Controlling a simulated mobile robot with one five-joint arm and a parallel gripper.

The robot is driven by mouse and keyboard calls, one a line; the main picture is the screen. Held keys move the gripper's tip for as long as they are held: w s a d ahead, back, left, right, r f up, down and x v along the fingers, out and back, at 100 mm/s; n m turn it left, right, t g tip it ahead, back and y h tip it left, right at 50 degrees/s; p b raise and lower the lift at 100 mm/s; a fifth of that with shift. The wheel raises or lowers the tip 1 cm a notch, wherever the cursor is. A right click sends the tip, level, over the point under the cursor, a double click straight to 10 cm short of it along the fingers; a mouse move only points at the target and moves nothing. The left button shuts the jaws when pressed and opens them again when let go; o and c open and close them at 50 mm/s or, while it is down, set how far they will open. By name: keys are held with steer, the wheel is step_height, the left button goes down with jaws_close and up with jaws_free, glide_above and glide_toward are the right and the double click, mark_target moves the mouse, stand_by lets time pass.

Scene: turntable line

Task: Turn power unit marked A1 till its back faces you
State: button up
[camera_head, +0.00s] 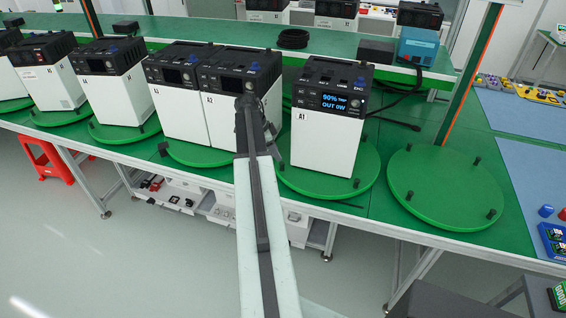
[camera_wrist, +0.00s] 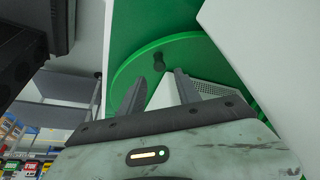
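The power unit marked A1 (camera_head: 322,143) is a white box with a black top and a lit display reading 90% and OUT 0W. It stands upright on a round green turntable (camera_head: 356,190) with black pegs at its rim, its display and label side toward me. My gripper (camera_head: 246,104) is left of A1, in front of the unit marked A2 in the picture. In the wrist view, my gripper (camera_wrist: 158,88) has its two fingers apart with a black peg (camera_wrist: 158,60) on a green turntable (camera_wrist: 180,45) beyond them. Nothing shows held. The gripper's distance to A1 is unclear.
Several similar units, such as A2 (camera_head: 222,124), stand in a row to the left. An empty turntable (camera_head: 440,185) lies to the right. A blue device (camera_head: 417,47) and a black cable (camera_head: 400,122) are behind. In the wrist view, a white surface (camera_wrist: 262,45) is close on the right.

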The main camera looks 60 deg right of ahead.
mark_target(281, 163)
steer(key=b+x, duration=0.7)
steer(key=x, duration=0.1)
steer(key=shift+w+a, duration=0.1)
steer(key=shift+r, duration=0.1)
jaws_close()
steer(key=shift+w, duration=0.1)
stand_by(1.0)
